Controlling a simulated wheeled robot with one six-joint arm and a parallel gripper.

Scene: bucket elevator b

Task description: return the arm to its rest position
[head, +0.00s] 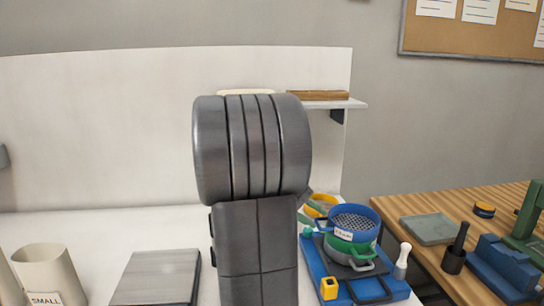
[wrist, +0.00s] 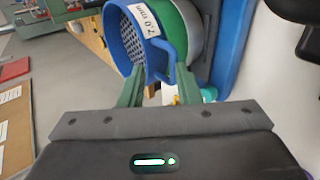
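My gripper (wrist: 164,80) shows in the wrist view with its two green fingers apart and nothing clearly gripped between them. In the head view my grey arm (head: 253,150) rises upright in the middle and largely hides my gripper. The blue sieve also shows in the head view (head: 352,222), sitting above a green sieve (head: 350,248) on the right.
A blue base (head: 318,268) is under the sieves, with a white-handled tool (head: 402,260) beside it. A beige "SMALL" container (head: 44,272) and a grey plate (head: 155,277) stand left. A shelf (head: 340,103) is behind. A wooden table (head: 400,207) with tools is right.

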